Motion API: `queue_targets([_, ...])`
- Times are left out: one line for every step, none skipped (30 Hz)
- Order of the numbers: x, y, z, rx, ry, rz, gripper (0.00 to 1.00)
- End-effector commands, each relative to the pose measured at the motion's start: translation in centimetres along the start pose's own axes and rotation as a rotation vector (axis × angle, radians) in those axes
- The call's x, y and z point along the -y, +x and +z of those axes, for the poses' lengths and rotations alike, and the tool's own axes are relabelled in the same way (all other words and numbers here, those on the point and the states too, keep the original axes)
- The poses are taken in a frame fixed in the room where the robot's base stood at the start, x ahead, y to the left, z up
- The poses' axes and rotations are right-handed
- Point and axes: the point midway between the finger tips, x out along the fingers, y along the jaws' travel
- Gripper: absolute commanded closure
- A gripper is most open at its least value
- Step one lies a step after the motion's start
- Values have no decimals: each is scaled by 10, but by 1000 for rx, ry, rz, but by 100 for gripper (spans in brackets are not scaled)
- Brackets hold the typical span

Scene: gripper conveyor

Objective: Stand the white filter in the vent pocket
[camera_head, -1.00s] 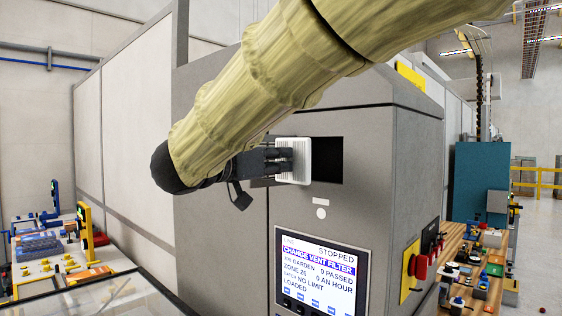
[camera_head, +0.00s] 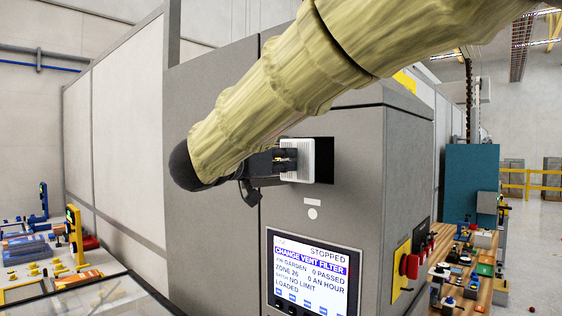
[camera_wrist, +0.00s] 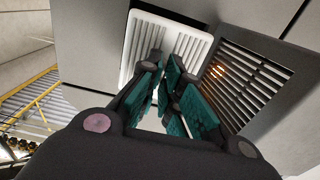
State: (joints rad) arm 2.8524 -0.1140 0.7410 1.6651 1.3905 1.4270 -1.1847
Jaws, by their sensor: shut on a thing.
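The white filter (camera_head: 307,160) is a flat, ribbed panel, upright in front of the grey machine. It covers the left part of the dark vent pocket (camera_head: 325,160) in the head view. My gripper (camera_head: 288,160) is shut on the filter from the left. In the wrist view the filter (camera_wrist: 140,48) stands beyond my fingers (camera_wrist: 165,85), slightly tilted in the picture. A dark slatted grille (camera_wrist: 250,75) with an orange glow behind it shows to its right. I cannot tell whether the filter touches the pocket's edge.
Below the pocket is a screen (camera_head: 312,275) reading "STOPPED" and "CHANGE VENT FILTER". A red knob on a yellow plate (camera_head: 403,268) sits on the machine's right side. A cluttered bench (camera_head: 470,265) stands at right, and tables with parts at left.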

Motion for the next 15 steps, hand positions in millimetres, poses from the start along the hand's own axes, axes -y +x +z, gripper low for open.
queue_targets([0, 3, 0, 0, 0, 1, 100])
queue_targets([0, 4, 1, 0, 0, 1, 100])
queue_targets([0, 6, 1, 0, 0, 0, 100])
queue_targets([0, 7, 1, 0, 0, 0, 100])
queue_targets([0, 8, 1, 0, 0, 0, 100])
queue_targets([0, 10, 1, 0, 0, 0, 100])
queue_targets([0, 12, 1, 0, 0, 0, 100])
queue_targets([0, 13, 1, 0, 0, 0, 100])
queue_targets([0, 15, 1, 0, 0, 0, 100])
queue_targets([0, 16, 1, 1, 0, 0, 100])
queue_targets([0, 17, 1, 1, 0, -1, 100])
queue_targets([0, 19, 1, 1, 0, 0, 100])
queue_targets([0, 20, 1, 1, 1, 0, 100])
queue_targets([0, 22, 1, 1, 1, 0, 100])
queue_targets([0, 24, 1, 1, 1, 0, 100])
